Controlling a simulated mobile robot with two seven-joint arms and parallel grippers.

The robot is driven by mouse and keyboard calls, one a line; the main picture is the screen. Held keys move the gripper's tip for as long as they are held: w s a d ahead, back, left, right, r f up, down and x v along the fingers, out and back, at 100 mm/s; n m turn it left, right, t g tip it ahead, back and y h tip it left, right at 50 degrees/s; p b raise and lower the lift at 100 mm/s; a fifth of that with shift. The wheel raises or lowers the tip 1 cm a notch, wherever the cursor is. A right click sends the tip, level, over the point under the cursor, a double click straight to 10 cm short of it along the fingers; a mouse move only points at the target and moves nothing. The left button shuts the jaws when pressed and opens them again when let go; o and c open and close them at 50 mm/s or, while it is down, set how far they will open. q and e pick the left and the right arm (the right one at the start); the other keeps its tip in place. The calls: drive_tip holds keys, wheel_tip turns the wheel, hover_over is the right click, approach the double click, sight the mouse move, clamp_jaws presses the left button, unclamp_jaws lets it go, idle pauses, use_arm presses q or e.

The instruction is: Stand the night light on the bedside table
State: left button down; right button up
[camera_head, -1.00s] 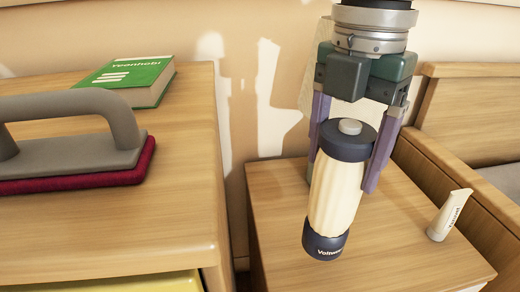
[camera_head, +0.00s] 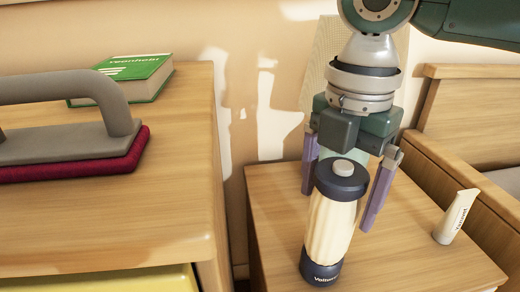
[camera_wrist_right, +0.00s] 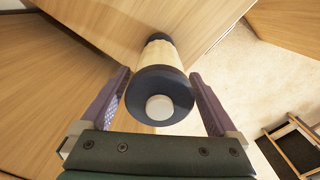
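The night light (camera_head: 330,232) is a cream ribbed cylinder with dark navy ends and a grey button on top. It stands nearly upright on the bedside table (camera_head: 400,255), toward its front edge. My right gripper (camera_head: 343,205) is open, its purple fingers apart around the upper part of the light. In the right wrist view the night light (camera_wrist_right: 160,92) lies between the fingers, with a gap visible on the right side. My left gripper is not in view.
A white tube (camera_head: 456,216) stands at the right of the bedside table, beside the bed frame (camera_head: 465,185). On the dresser (camera_head: 150,215) at left are a green book (camera_head: 125,78) and a grey-handled red-based block (camera_head: 75,150). A yellow drawer front (camera_head: 100,280) shows below.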

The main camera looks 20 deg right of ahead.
drive_tip(key=shift+o, duration=0.2)
drive_tip(key=shift+r, duration=0.25)
wheel_tip(320, 180, up, 12)
drive_tip(key=p, duration=0.5)
drive_tip(key=shift+f, duration=0.2)
drive_tip(key=s+a+f+m+t+y, duration=0.25)
drive_tip(key=s+a+f+m, duration=0.55)
drive_tip(key=a, duration=0.4)
drive_tip(key=s+d+f+m+t+h, duration=0.1)
drive_tip(key=s+d+f+m, duration=0.3)
drive_tip(key=s+d+m, duration=0.4)
drive_tip(key=d+m+h, duration=0.1)
drive_tip(key=m, duration=0.3)
drive_tip(key=shift+d, duration=0.2)
drive_tip(key=shift+s+f, duration=0.1)
